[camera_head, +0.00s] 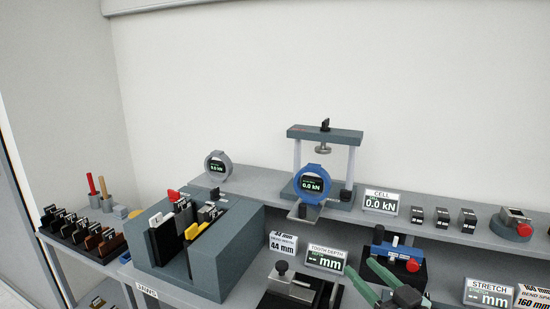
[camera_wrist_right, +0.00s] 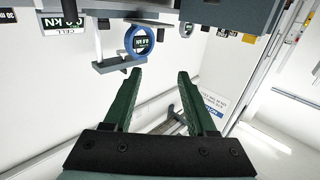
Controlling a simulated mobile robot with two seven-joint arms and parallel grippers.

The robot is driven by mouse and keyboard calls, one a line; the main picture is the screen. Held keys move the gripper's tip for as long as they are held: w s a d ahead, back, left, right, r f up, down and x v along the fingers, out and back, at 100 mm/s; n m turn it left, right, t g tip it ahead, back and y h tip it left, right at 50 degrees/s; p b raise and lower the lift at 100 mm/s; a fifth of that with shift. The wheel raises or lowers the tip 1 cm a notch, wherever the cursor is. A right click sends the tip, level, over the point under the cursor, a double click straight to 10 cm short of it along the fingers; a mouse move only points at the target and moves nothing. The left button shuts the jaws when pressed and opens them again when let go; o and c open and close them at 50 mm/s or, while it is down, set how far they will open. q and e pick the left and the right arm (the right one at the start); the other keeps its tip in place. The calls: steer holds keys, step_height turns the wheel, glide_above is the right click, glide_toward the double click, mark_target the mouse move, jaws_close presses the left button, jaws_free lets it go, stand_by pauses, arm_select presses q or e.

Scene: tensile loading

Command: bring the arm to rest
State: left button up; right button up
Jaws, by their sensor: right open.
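My right gripper (camera_head: 360,267) shows at the lower right of the head view, with green fingers apart and nothing between them. It is in front of the blue clamp device (camera_head: 385,248) and beside the tooth depth display (camera_head: 326,258). In the right wrist view, both green fingers (camera_wrist_right: 160,72) are spread and empty. Beyond their tips, the blue ring gauge (camera_wrist_right: 140,39) appears upside down, apart from the fingers. My left gripper is in neither view.
A press frame (camera_head: 325,133) with the blue gauge (camera_head: 313,184) stands on the rear shelf. A grey jaw block (camera_head: 225,250) is at the left, near a rack of small parts (camera_head: 85,232). A vise (camera_head: 290,281) and stretch display (camera_head: 489,293) flank my gripper. Space above the shelf is open.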

steer(key=s+f+g+h, duration=0.3)
steer(key=s+f+g, duration=0.2)
steer(key=s+f, duration=0.7)
steer(key=s+d+f+m+g+h, duration=0.15)
steer(key=s+f+g, duration=0.3)
steer(key=s, duration=0.45)
steer(key=s+d+f+m+g+h, duration=0.1)
steer(key=s+d+f+g+h, duration=0.1)
steer(key=s+f+g, duration=0.5)
steer(key=w+a+f+t+y, duration=0.2)
steer(key=a+f+t, duration=0.2)
steer(key=f+t, duration=0.5)
steer(key=shift+w+a+f, duration=0.25)
steer(key=shift+w+f, duration=0.15)
